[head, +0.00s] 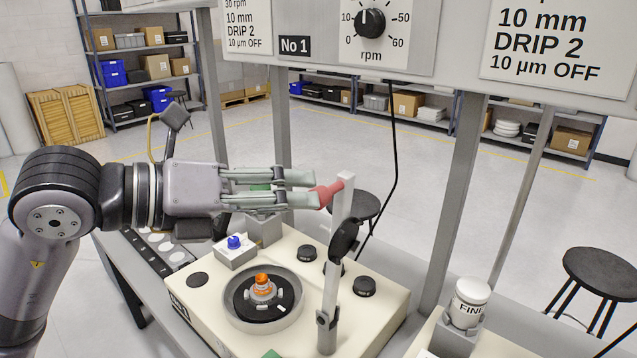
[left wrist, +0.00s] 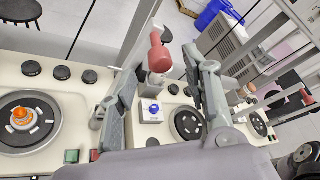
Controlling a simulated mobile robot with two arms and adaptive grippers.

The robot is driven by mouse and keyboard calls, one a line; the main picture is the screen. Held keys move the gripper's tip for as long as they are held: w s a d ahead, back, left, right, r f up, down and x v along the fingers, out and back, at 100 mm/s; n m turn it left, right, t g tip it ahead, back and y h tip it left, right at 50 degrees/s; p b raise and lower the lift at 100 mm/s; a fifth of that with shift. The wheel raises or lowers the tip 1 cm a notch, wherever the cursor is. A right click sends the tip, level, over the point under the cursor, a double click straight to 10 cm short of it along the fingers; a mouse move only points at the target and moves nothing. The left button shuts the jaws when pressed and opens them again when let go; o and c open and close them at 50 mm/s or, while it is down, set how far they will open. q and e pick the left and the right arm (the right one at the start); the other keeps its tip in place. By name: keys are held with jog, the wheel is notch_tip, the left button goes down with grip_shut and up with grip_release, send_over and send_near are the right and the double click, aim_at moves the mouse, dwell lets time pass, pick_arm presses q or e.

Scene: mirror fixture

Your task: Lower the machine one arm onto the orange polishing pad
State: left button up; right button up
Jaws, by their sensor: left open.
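The orange pad (head: 262,281) sits on a dark turntable inside a grey ring on the cream No 1 machine (head: 190,312). The machine arm (head: 334,284) is a grey bar standing nearly upright, with a red handle (head: 328,192) at its top and a black round part partway up. My left gripper (head: 314,189) is open at the handle, coming from the left. In the left wrist view the red handle (left wrist: 158,52) is between the spread fingers, nearer the left one; contact is unclear. An orange piece on a dark disc shows there at left (left wrist: 20,115). My right gripper is not seen.
A box with a blue knob (head: 234,243) stands behind the turntable. Black knobs line the right of the machine. Frame posts (head: 455,190) and a hanging black cable stand behind. A FINE jar (head: 469,303) is at right. An overhead panel (head: 385,35) spans the top.

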pick_arm(q)
jog(key=p+x, duration=0.1)
jog(key=x, duration=0.4)
jog(key=shift+w+d+f, duration=0.1)
jog(key=shift+w+d, duration=0.05)
jog(key=shift+c, duration=0.5)
grip_shut()
